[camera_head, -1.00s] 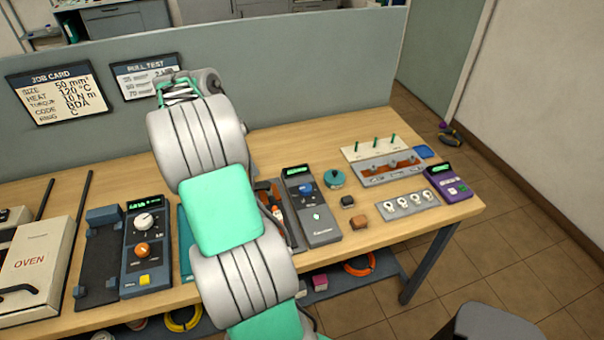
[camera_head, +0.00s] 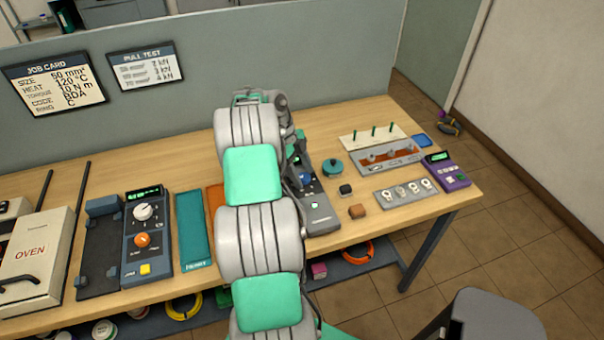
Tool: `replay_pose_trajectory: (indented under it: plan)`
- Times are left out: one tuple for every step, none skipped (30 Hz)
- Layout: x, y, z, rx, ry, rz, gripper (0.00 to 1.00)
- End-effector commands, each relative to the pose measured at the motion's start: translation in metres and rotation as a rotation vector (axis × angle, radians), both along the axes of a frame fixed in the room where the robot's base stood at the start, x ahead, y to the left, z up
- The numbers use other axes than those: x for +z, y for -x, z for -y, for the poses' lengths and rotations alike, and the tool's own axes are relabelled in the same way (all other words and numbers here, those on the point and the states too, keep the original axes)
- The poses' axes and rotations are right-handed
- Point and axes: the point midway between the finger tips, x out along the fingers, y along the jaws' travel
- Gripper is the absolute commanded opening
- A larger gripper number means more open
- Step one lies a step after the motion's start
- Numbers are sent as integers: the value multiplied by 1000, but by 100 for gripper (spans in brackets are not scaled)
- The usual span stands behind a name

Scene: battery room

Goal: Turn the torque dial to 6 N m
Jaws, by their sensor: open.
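The grey device with a blue knob (camera_head: 306,178) stands on the bench right of my arm. I take this knob as the torque dial, but its label and scale are too small to read. My arm covers the device's left side and upper part, including the display. My gripper (camera_head: 299,158) hangs beyond my arm, over the upper part of this device and close to the knob. It is open, but its fingers are mostly hidden, and I cannot tell whether they touch or surround the knob.
Another device (camera_head: 147,240) with white and orange knobs stands left, beside a teal mat (camera_head: 194,230) and the oven (camera_head: 35,250). A teal round item (camera_head: 332,167), small blocks, a peg board (camera_head: 374,142) and a purple device (camera_head: 446,171) lie right. The job card (camera_head: 55,84) reads torque 10 N m.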

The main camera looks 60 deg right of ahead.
Motion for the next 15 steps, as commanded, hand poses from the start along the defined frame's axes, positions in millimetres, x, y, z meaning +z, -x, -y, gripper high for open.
replay_pose_trajectory:
  plan:
    - [0, 0, 0, 0, 0, 0, 59]
    - [0, 0, 0, 0, 0, 0, 59]
    - [0, 0, 0, 0, 0, 0, 58]
    - [0, 0, 0, 0, 0, 0, 55]
    - [0, 0, 0, 0, 0, 0, 53]
    - [0, 0, 0, 1, 1, 0, 50]
    - [1, 0, 0, 1, 1, 0, 47]
    - [1, 0, 0, 1, 1, 0, 45]
    - [1, 0, 0, 1, 1, 0, 42]
    - [1, 0, 0, 1, 1, 0, 39]
    - [1, 0, 0, 1, 1, 0, 37]
    - [1, 0, 0, 1, 1, 0, 33]
    - [1, 0, 0, 1, 1, 0, 31]
    - [1, 0, 0, 1, 0, 0, 28]
    - [1, 0, 0, 1, 0, 0, 25]
